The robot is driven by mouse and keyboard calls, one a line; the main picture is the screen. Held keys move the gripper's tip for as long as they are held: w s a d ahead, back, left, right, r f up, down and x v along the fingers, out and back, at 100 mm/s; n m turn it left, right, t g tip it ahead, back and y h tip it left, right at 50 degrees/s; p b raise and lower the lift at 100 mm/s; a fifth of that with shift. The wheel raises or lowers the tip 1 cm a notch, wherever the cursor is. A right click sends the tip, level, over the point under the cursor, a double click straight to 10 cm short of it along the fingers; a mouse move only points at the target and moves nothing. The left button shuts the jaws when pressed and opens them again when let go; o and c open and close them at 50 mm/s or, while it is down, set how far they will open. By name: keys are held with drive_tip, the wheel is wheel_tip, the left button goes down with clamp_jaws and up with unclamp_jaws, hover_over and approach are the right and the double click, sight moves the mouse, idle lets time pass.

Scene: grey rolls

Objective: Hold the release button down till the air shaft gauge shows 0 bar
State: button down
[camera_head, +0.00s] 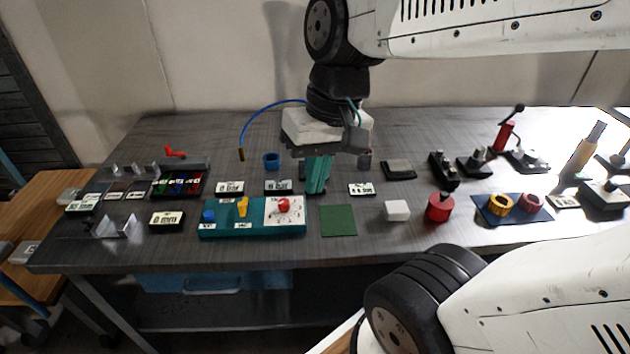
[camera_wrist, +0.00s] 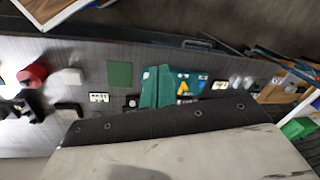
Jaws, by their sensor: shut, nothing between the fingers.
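My gripper (camera_head: 318,188) has teal fingers pointing down, close together with nothing between them; they also show in the wrist view (camera_wrist: 157,87). It is over the table just behind the right end of the teal control panel (camera_head: 252,230). A small dark box with a pale round top (camera_wrist: 132,102) is beside the fingers in the wrist view; the gripper mostly hides that spot in the head view. I cannot tell whether they touch, or whether it is the release button. A display card (camera_head: 229,187) reads in bar, its digit unclear.
The panel carries a blue button (camera_head: 208,216), a yellow lever (camera_head: 242,207) and a red knob (camera_head: 284,205). A green square (camera_head: 338,220), white block (camera_head: 397,210) and red cylinder (camera_head: 440,207) lie to the right.

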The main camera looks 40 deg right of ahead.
drive_tip(key=w+d+f+m+t+y, duration=0.1)
drive_tip(key=w+d+f+m+y, duration=0.2)
drive_tip(key=w, duration=0.4)
drive_tip(key=w+d+f+m+t+y, duration=0.1)
drive_tip(key=w+d+f+m, duration=0.15)
drive_tip(key=w+m, duration=0.45)
drive_tip(key=w+d+f+m+t, duration=0.2)
drive_tip(key=w+d+f+m, duration=0.1)
drive_tip(key=d, duration=0.3)
drive_tip(key=w+d+f+m+t, duration=0.2)
drive_tip(key=w+d+f+m, duration=0.2)
drive_tip(key=d, duration=0.3)
drive_tip(key=shift+w+d, duration=0.2)
drive_tip(key=shift+w, duration=0.55)
drive_tip(key=shift+f, duration=4.45)
drive_tip(key=shift+f, duration=0.4)
drive_tip(key=shift+f, duration=0.5)
